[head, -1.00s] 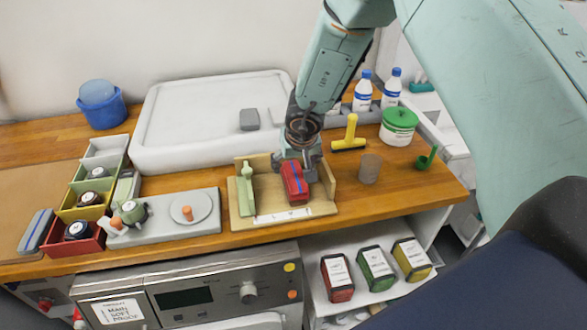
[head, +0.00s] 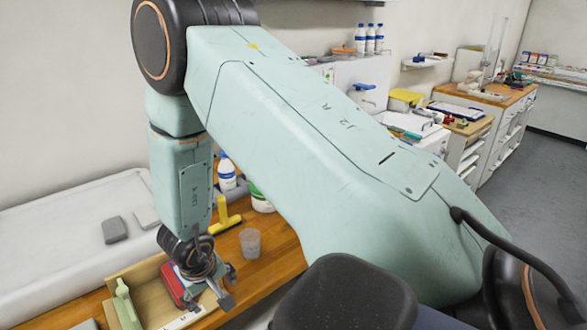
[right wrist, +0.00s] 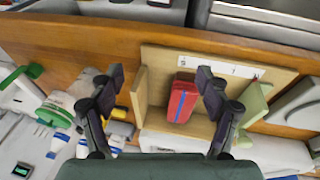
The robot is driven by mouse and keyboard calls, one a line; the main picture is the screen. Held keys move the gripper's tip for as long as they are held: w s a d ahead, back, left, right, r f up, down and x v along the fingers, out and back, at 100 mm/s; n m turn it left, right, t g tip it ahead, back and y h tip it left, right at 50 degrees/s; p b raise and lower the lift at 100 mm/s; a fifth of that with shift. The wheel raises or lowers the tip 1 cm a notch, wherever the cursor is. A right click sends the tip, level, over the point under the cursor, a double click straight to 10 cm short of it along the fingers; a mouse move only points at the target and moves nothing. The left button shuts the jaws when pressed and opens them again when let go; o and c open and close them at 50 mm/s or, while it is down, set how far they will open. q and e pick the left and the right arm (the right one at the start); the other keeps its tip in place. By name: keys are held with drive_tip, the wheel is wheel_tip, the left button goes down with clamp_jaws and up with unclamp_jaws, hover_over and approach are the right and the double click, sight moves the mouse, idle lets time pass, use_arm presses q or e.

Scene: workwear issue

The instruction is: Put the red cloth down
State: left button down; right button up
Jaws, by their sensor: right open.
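The red cloth (head: 173,286) is a folded bundle with a blue stripe. It lies in a shallow wooden holder (head: 150,277) on the wooden worktop, partly hidden by my right gripper in the head view. It also shows in the right wrist view (right wrist: 183,102), inside the holder beside a white label strip. My right gripper (head: 212,284) is open and empty, just above and beside the cloth. In the right wrist view its fingers (right wrist: 160,78) are spread wide, with the cloth nearer the right-hand finger in the picture. My left gripper is not in view.
A pale green piece (head: 125,306) stands at the holder's left side. A yellow-handled tool (head: 226,215), a grey cup (head: 250,243) and bottles (head: 227,175) stand close behind and right. A white basin (head: 60,235) with a grey block (head: 114,229) lies left.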

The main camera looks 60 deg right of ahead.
drive_tip(key=s+f+n+g, duration=0.1)
drive_tip(key=s+f, duration=0.3)
drive_tip(key=s, duration=0.3)
drive_tip(key=s+f+n, duration=0.1)
drive_tip(key=s+f, duration=0.2)
drive_tip(key=s, duration=0.5)
drive_tip(key=s+a+f+y, duration=0.1)
drive_tip(key=s+a, duration=0.2)
drive_tip(key=s, duration=0.3)
drive_tip(key=s+a+f+g+y, duration=0.1)
drive_tip(key=s+a, duration=0.3)
drive_tip(key=s, duration=0.2)
drive_tip(key=shift+f+y, duration=0.25)
drive_tip(key=shift+y, duration=0.05)
